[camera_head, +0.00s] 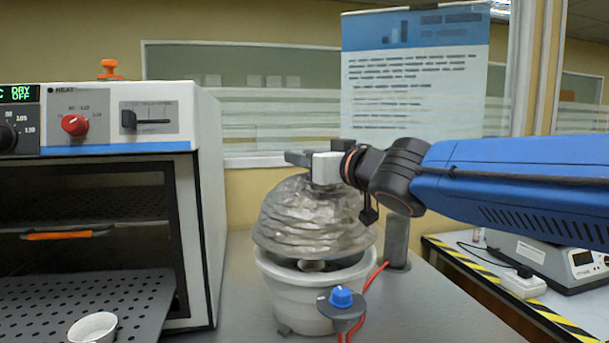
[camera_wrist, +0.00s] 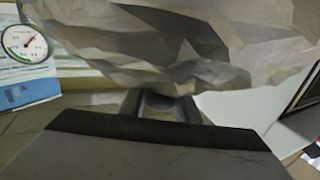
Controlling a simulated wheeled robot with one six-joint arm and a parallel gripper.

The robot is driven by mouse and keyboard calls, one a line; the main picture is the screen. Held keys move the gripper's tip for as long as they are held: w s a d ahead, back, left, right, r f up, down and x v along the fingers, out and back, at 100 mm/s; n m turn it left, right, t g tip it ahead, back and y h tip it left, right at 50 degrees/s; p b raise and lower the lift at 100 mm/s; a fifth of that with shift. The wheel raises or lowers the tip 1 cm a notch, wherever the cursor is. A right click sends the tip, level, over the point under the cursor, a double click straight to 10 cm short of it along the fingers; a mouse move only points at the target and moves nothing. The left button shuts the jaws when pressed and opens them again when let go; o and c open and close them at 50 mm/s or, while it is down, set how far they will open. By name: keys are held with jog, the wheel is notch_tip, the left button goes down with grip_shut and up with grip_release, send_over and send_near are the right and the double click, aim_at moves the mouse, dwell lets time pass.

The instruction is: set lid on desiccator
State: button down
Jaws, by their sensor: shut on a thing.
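The desiccator lid (camera_head: 312,220) is a silvery, rumpled-looking dome in the head view. It hangs tilted just above the desiccator base (camera_head: 312,297), a white bowl-shaped vessel on the bench. A dark gap shows between the lid and the base's rim, with a small pale object inside. My gripper (camera_head: 318,168) is at the top of the lid, shut on its knob. In the wrist view the lid (camera_wrist: 170,50) fills the upper part, with my gripper (camera_wrist: 160,105) below it. The fingertips are partly hidden by the lid.
An oven (camera_head: 100,200) with its front open stands close on the left; a white dish (camera_head: 92,328) sits on its perforated shelf. A blue-knobbed valve (camera_head: 341,298) with a red cable is at the base's front right. A grey post (camera_head: 397,243) stands behind right. A gauge (camera_wrist: 24,44) shows in the wrist view.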

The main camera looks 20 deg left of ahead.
aim_at(304, 175)
jog(key=shift+f, duration=1.75)
jog(key=c, duration=1.4)
grip_release()
jog(key=shift+f, duration=0.15)
jog(key=shift+o, duration=0.2)
jog(key=shift+s+d, duration=0.1)
jog(key=shift+d, duration=0.05)
jog(key=v, duration=1.1)
jog(key=shift+s+d, duration=0.2)
jog(key=shift+d, duration=0.05)
